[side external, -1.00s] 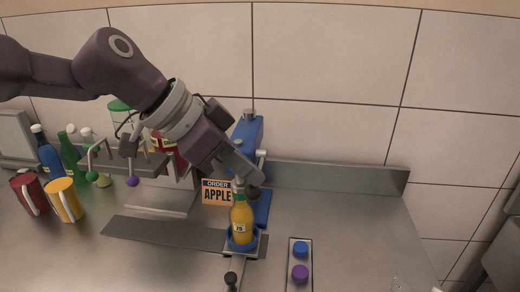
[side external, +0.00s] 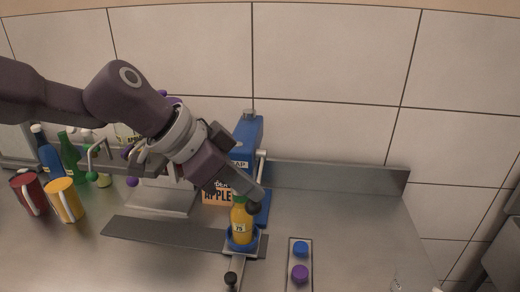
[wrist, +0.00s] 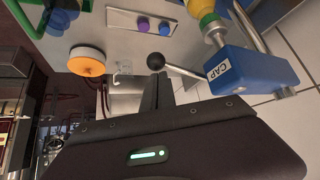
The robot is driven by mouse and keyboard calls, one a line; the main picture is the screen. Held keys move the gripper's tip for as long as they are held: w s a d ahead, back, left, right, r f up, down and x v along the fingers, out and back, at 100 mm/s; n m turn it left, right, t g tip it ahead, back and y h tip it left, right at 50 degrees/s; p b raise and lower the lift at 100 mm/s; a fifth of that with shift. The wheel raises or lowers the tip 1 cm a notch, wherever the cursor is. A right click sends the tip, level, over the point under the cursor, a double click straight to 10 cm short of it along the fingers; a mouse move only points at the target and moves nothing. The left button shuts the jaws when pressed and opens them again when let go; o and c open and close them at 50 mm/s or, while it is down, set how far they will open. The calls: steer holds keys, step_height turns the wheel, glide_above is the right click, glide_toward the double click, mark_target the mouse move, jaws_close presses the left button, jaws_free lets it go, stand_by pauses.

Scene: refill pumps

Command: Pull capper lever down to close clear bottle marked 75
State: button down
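The bottle marked 75 (side external: 241,228), filled with yellow-orange liquid, stands upright in a blue ring holder under the blue capper (side external: 246,145). Green shows at the bottle's top, partly covered by my gripper. In the wrist view, the capper (wrist: 250,72) bears a CAP label, and part of the bottle (wrist: 199,8) shows at the top edge. The lever's black ball knob (wrist: 155,61) sits at the tips of my gripper (wrist: 157,76), its pale rod running right to the capper. The fingers look shut together, against or just behind the knob. My gripper (side external: 252,200) is beside the bottle's neck.
A tray with a blue button (side external: 300,249) and a purple button (side external: 300,274) lies right of the capper. A red mug (side external: 29,192), a yellow mug (side external: 64,199) and bottles stand at left. An orange order sign (side external: 215,197) is partly hidden by my arm.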

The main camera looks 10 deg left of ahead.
steer(key=shift+r, duration=0.1)
steer(key=s+r, duration=0.3)
steer(key=r, duration=1.1)
stand_by(0.4)
stand_by(0.7)
steer(key=s+a+f+n+t+y, duration=0.15)
steer(key=s+a+n, duration=0.3)
steer(key=a, duration=0.75)
steer(key=s+a+n+y, duration=0.25)
steer(key=s+a, duration=0.35)
steer(key=a, duration=0.6)
steer(key=s+a+f+n+y, duration=0.1)
steer(key=s+a+f+n, duration=0.1)
steer(key=s+a+f, duration=0.2)
steer(key=s+a+f+n+y, duration=0.2)
steer(key=s+a+f, duration=0.3)
steer(key=s, duration=0.5)
step_height(320, 180, down, 2)
steer(key=shift+a+f+n, duration=0.1)
steer(key=shift+a+n, duration=0.2)
steer(key=shift+n, duration=0.2)
